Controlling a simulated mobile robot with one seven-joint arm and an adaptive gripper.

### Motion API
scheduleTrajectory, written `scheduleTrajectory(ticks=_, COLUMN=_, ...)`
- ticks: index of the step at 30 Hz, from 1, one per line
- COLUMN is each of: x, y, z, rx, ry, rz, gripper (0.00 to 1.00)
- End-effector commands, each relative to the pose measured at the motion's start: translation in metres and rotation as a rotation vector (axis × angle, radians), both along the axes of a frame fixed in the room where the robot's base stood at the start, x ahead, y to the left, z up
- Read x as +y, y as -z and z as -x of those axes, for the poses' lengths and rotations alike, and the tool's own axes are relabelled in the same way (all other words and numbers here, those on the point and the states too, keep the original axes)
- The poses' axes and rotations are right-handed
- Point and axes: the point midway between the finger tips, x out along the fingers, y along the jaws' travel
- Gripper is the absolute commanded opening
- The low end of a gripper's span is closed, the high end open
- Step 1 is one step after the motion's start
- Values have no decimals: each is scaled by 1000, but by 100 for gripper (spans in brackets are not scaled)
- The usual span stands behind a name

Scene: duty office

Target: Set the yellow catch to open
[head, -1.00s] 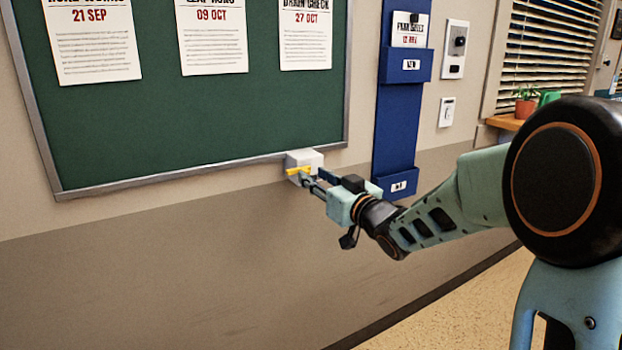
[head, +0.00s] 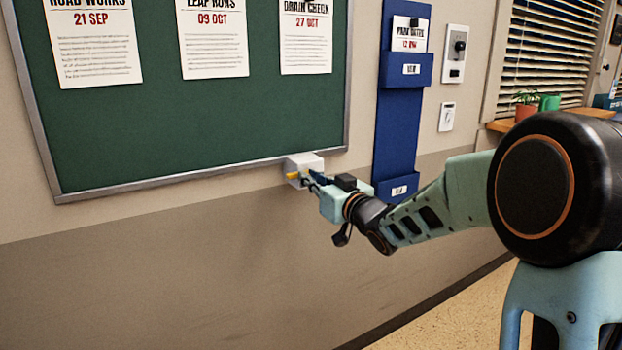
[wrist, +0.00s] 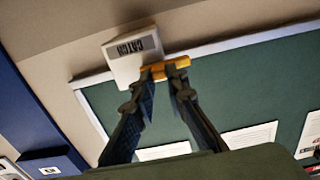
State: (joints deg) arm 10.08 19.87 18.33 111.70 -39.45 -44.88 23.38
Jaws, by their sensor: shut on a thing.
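The yellow catch (head: 292,176) is a small bar on a white box (head: 304,163) at the lower edge of the green board. In the wrist view the yellow catch (wrist: 176,66) lies across the fingertips, and the white box (wrist: 133,56) bears the word CATCH. My gripper (head: 311,180) reaches the box from the right. In the wrist view my gripper (wrist: 162,78) has its two fingers shut on the yellow catch, which partly hides behind the tips.
The green notice board (head: 190,120) with several papers is above and left of the box. A blue wall rack (head: 398,120) hangs to the right, near my arm. Wall switches (head: 446,116) are further right. The wall below the board is clear.

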Motion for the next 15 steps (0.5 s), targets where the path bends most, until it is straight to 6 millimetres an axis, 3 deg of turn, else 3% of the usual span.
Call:
scheduleTrajectory(ticks=7, x=-3, y=-1, z=-2, rx=0, ry=1, rz=0, gripper=0)
scheduleTrajectory(ticks=15, x=-30, y=-2, z=-20, rx=1, ry=2, rz=0, gripper=0)
